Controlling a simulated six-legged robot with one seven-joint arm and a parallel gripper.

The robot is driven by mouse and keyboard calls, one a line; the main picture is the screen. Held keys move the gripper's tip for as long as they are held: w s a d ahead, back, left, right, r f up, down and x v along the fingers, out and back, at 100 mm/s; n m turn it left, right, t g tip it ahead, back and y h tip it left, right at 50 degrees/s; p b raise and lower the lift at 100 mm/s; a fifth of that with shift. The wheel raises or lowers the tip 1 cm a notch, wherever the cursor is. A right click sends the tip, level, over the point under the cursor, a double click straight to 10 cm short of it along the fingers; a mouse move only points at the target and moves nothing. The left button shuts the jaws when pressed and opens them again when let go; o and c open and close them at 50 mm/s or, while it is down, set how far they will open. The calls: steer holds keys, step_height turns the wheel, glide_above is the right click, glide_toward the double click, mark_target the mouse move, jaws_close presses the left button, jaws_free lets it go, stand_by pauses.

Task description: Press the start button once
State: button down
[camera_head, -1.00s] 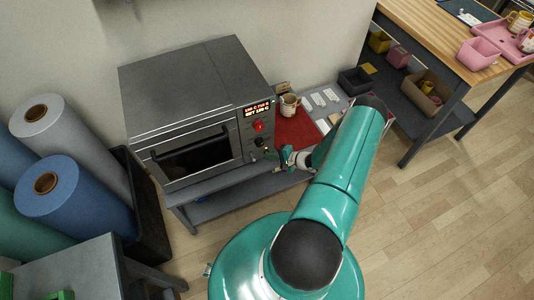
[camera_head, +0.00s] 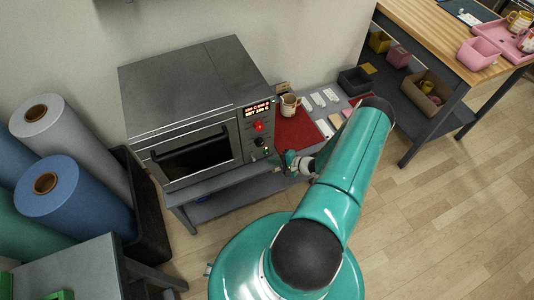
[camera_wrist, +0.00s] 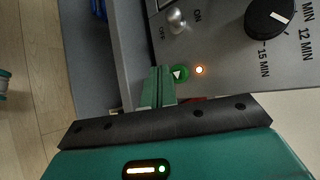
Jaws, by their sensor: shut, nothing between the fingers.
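The grey press oven (camera_head: 190,110) stands on a low grey bench, its control panel facing my arm. In the wrist view, a round green button with a white triangle (camera_wrist: 180,73), which looks like the start button, sits on the panel beside a lit orange lamp (camera_wrist: 200,70). My gripper (camera_wrist: 158,72) is shut and empty, its green fingertips just left of the green button. I cannot tell whether they touch the panel.
The panel has a metal ON/OFF toggle (camera_wrist: 177,19), a black timer knob (camera_wrist: 269,18), a red button (camera_head: 258,126) and a lit display (camera_head: 256,109). Rolls (camera_head: 75,195) stand at left.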

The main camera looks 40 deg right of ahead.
steer(key=s, duration=0.2)
steer(key=s+a, duration=0.1)
steer(key=s, duration=0.1)
steer(key=shift+a, duration=0.1)
stand_by(0.9)
